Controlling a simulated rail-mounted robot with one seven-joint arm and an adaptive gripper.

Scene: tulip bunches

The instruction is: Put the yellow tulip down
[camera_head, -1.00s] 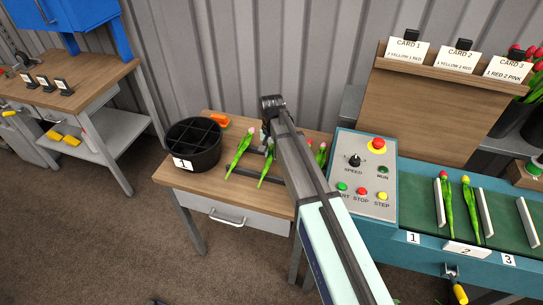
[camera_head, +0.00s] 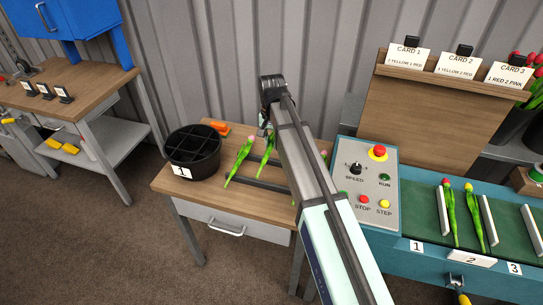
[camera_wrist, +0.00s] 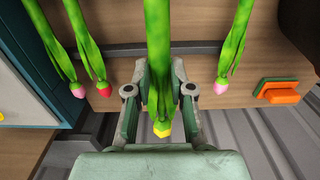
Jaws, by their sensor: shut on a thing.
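The yellow tulip's bloom (camera_wrist: 161,129) shows in the wrist view below my gripper's fingertips, with its green stem running to the top edge. My gripper (camera_wrist: 160,90) is shut around the stem near the bloom. The tulip looks raised above the small table (camera_head: 188,183). In the head view a green stem (camera_head: 265,157) beside my arm appears to be this tulip; its bloom and my fingertips are hidden there. A pink tulip (camera_head: 241,155) lies left of it. The wrist view also shows a pink tulip (camera_wrist: 78,89) and a red tulip (camera_wrist: 102,88).
A black divided bucket (camera_head: 193,150) marked 1 stands at the table's left, beside an orange object (camera_head: 220,128). A dark bar (camera_head: 256,185) crosses the table. To the right are a control box (camera_head: 370,180) and a green belt (camera_head: 420,220) carrying two tulips between white dividers.

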